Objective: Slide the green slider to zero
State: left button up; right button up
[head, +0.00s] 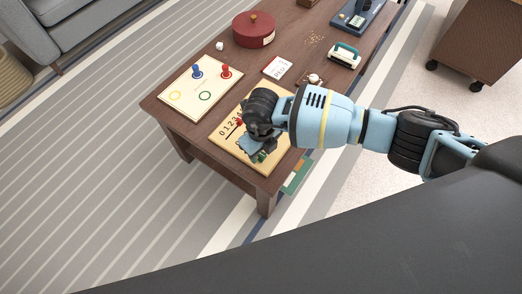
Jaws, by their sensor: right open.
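A pale wooden board (222,138) with a row of digits lies at the near end of the brown table. The digits 0, 1, 2 and 3 show at its left part. A small red piece (239,121) sits near the digits. A dark green piece, which looks like the green slider (261,156), shows just below my right gripper (257,141) and is mostly hidden by it. My right gripper is open and reaches over the board from the right, covering its middle. I cannot tell whether the gripper touches the slider. My left gripper is not in view.
A cream board (187,104) with blue and red pegs lies left of the slider board.

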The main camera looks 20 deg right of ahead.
aim_at(261, 156)
notch_tip(261, 156, up, 7)
jog(key=shift+f+p, duration=0.2)
jog(key=shift+p, duration=0.5)
